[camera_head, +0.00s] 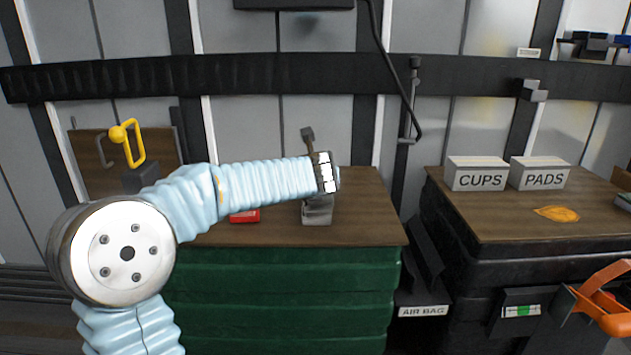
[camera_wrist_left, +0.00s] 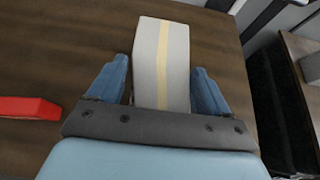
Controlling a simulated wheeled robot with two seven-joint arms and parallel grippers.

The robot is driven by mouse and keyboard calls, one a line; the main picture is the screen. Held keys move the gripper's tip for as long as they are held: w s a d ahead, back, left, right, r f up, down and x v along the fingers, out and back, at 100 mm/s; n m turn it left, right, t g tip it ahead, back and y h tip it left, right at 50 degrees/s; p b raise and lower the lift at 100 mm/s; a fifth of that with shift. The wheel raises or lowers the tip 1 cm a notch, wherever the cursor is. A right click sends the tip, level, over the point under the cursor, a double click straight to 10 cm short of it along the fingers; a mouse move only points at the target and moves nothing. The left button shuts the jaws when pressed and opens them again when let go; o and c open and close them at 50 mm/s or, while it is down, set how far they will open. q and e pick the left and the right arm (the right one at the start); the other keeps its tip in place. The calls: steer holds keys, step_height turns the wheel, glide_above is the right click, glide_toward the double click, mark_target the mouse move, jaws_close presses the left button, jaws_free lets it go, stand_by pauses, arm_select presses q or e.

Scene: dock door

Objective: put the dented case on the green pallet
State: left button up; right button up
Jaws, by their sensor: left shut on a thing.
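A pale grey box-shaped case (camera_wrist_left: 160,58) with a beige stripe along it sits between the blue fingers of my left gripper (camera_wrist_left: 160,88) in the left wrist view. The gripper is shut on it. In the head view my left arm reaches over the wooden top, and a grey block (camera_head: 317,212), apparently this case, shows under my left gripper (camera_head: 322,192). I cannot tell if it touches the top. No dent is visible on it. My right gripper is not in view.
A red object (camera_head: 245,216) lies on the wooden top of a green ribbed stand (camera_head: 290,300), left of the case. On the right, a black unit's wooden top (camera_head: 490,215) holds boxes marked CUPS (camera_head: 478,180) and PADS (camera_head: 540,180). The green stand's top is clear right of the case.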

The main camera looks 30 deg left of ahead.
arm_select(q)
steer(key=o, duration=1.6)
steer(key=shift+s+d+r, duration=0.1)
steer(key=shift+r, duration=0.1)
steer(key=v, duration=1.1)
steer(key=shift+s+d, duration=0.25)
steer(key=shift+s, duration=0.1)
